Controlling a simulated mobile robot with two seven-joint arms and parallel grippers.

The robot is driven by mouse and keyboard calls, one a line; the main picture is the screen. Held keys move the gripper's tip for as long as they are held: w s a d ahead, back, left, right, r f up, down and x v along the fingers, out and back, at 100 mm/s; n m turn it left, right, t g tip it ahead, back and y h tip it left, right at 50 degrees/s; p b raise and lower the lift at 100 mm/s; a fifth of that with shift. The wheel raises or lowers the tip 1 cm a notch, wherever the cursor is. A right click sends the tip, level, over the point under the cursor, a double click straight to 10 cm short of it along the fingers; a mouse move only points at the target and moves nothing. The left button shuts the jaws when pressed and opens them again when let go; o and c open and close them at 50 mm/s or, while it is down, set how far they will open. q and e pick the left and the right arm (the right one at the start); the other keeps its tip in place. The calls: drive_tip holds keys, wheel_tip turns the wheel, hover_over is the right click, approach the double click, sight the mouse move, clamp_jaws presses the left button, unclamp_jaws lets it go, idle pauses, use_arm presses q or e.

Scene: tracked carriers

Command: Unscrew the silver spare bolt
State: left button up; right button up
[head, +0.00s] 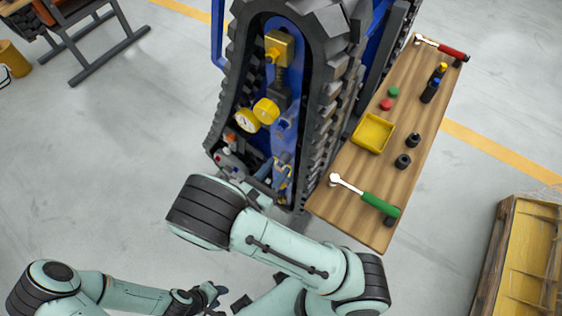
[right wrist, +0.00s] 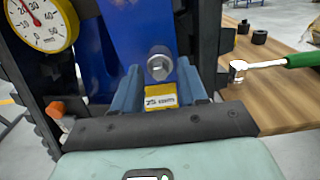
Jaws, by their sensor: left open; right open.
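The silver bolt (right wrist: 159,64) shows in the right wrist view, its round head facing the camera on the blue panel of the tracked carrier (right wrist: 111,35). My right gripper (right wrist: 160,76) is open, with one blue-grey finger on each side of the bolt's line. I cannot tell whether the fingers touch it. In the head view my right gripper (head: 277,174) is at the carrier's near end, partly hidden by my arm, and I cannot make out the bolt there. My left gripper (head: 211,294) is open and empty, low over the floor, away from the carrier.
Pressure gauges (head: 246,120) sit on the carrier left of the bolt. A yellow label (right wrist: 160,97) is just below it. A wooden bench (head: 335,206) at right holds a green-handled ratchet (head: 379,204), a red-handled ratchet (head: 452,52), a yellow tray (head: 388,124) and sockets (head: 403,161).

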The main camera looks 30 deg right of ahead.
clamp_jaws()
drive_tip(key=n+p, duration=0.2)
drive_tip(key=r+n+p, duration=0.1)
drive_tip(key=shift+w+p, duration=0.25)
drive_tip(key=shift+p, duration=0.1)
drive_tip(key=n, duration=0.4)
drive_tip(key=f+n, duration=0.1)
drive_tip(key=n, duration=0.1)
drive_tip(key=shift+s+d+n, duration=0.1)
drive_tip(key=shift+s+n, duration=0.25)
drive_tip(key=shift+n, duration=0.05)
drive_tip(key=shift+w, duration=0.2)
use_arm(q)
drive_tip(key=w+r, duration=0.5)
drive_tip(key=shift+t, duration=0.4)
use_arm(e)
drive_tip(key=shift+s+f, duration=0.1)
